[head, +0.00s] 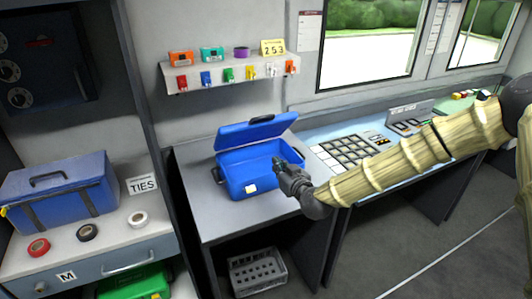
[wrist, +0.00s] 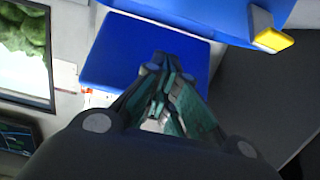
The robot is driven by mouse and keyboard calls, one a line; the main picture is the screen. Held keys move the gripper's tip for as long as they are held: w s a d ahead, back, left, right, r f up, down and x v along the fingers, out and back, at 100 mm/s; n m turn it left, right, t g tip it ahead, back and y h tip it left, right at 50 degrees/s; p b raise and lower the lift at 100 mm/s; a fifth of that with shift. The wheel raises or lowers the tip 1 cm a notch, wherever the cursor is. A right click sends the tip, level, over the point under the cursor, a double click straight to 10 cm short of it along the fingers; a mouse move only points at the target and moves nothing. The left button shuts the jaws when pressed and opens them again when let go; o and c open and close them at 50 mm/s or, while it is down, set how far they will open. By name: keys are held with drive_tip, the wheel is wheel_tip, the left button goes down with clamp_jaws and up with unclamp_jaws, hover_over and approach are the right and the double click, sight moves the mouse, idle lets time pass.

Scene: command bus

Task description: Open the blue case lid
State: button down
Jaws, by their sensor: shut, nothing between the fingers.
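The blue case (head: 248,172) stands on the grey counter, with a yellow latch on its front. Its lid (head: 257,131) is raised and tilted back, and the inside of the case shows. My gripper (head: 281,163) is at the right front of the case in the head view, shut and empty. Whether it touches the case I cannot tell. In the wrist view the shut fingers (wrist: 160,90) lie in front of a blue panel (wrist: 150,48), which looks like the lid. The case body (wrist: 205,15) with its yellow latch (wrist: 273,40) is at the upper right there.
A second blue case (head: 58,192) sits on the left shelf by tape rolls and a "TIES" card. A wall shelf (head: 225,82) with small coloured items is above the open lid. A control desk (head: 350,150) is to the right. A grey crate (head: 257,272) is below the counter.

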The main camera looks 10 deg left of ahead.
drive_tip(key=b, duration=0.3)
approach(256, 135)
wheel_tip(256, 135, down, 4)
drive_tip(key=shift+w+a+r, duration=0.3)
drive_tip(key=shift+w, duration=0.2)
drive_tip(key=shift+w, duration=0.1)
drive_tip(key=shift+w+a+r+b, duration=0.25)
drive_tip(key=shift+w+a+b, duration=0.25)
drive_tip(key=shift+w+a, duration=0.65)
drive_tip(key=shift+w+a+r+b, duration=0.3)
drive_tip(key=shift+w+a+b, duration=0.3)
drive_tip(key=shift+w, duration=1.1)
drive_tip(key=shift+w+a+r+b, duration=0.25)
drive_tip(key=shift+w+a+b, duration=0.15)
drive_tip(key=shift+w+a, duration=0.75)
drive_tip(key=f+v, duration=0.2)
drive_tip(key=v, duration=1)
drive_tip(key=d+f+v, duration=0.1)
drive_tip(key=f+v, duration=0.1)
drive_tip(key=v, duration=1.1)
drive_tip(key=shift+s+b, duration=0.3)
drive_tip(key=shift+b, duration=0.15)
